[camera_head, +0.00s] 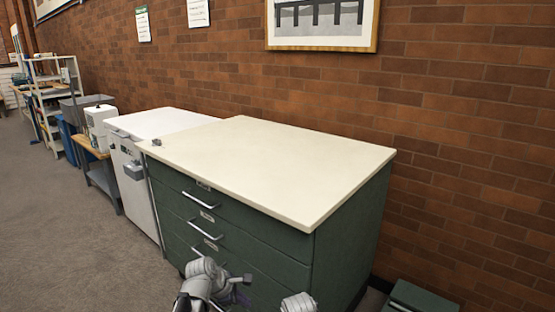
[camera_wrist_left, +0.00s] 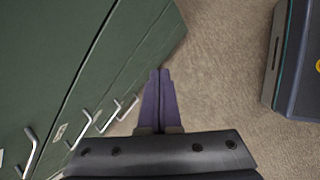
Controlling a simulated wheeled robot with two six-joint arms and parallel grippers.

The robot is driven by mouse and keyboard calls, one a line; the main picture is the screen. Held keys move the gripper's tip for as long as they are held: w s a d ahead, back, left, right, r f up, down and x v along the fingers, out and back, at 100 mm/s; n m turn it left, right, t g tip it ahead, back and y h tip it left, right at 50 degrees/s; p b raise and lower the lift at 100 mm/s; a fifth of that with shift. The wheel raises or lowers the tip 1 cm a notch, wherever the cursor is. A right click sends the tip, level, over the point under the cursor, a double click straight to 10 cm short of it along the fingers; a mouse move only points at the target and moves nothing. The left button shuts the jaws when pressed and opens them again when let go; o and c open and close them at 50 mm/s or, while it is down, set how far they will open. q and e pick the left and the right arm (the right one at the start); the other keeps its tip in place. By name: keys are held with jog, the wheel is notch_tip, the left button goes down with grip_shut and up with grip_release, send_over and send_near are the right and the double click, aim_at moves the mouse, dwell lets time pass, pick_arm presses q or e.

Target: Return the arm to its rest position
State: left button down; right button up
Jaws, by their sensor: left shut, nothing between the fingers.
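My left gripper (camera_head: 245,279) shows low in the head view, in front of the green drawer cabinet (camera_head: 345,240) and below its top. In the left wrist view, the purple fingers (camera_wrist_left: 160,72) are together with nothing between them. They point over bare floor, with the cabinet's drawer handles to their left. I see no contact with the cabinet. A grey part of my other arm shows at the bottom edge of the head view; its gripper is out of view.
The cream cabinet top (camera_head: 265,165) is bare except for a small grey item (camera_head: 156,141) at its left corner. A white cabinet (camera_head: 136,190) adjoins it. Carpet (camera_head: 75,240) is clear at left.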

pick_arm(q)
jog(key=s+d+f+m+g+y, duration=0.1)
jog(key=s+d+m+g+y, duration=0.15)
jog(key=s+m, duration=0.8)
jog(key=s+d+f+m+g+y, duration=0.2)
jog(key=s+m+y, duration=0.2)
jog(key=s+m, duration=0.65)
notch_tip(320, 180, up, 28)
jog(key=w+m+p, duration=0.1)
jog(key=w+p, duration=0.1)
jog(key=p, duration=2.5)
jog(key=shift+w+f+m+h+p, duration=0.15)
jog(key=shift+w+m+h+p, duration=0.15)
jog(key=shift+w+h, duration=0.1)
jog(key=shift+d, duration=0.15)
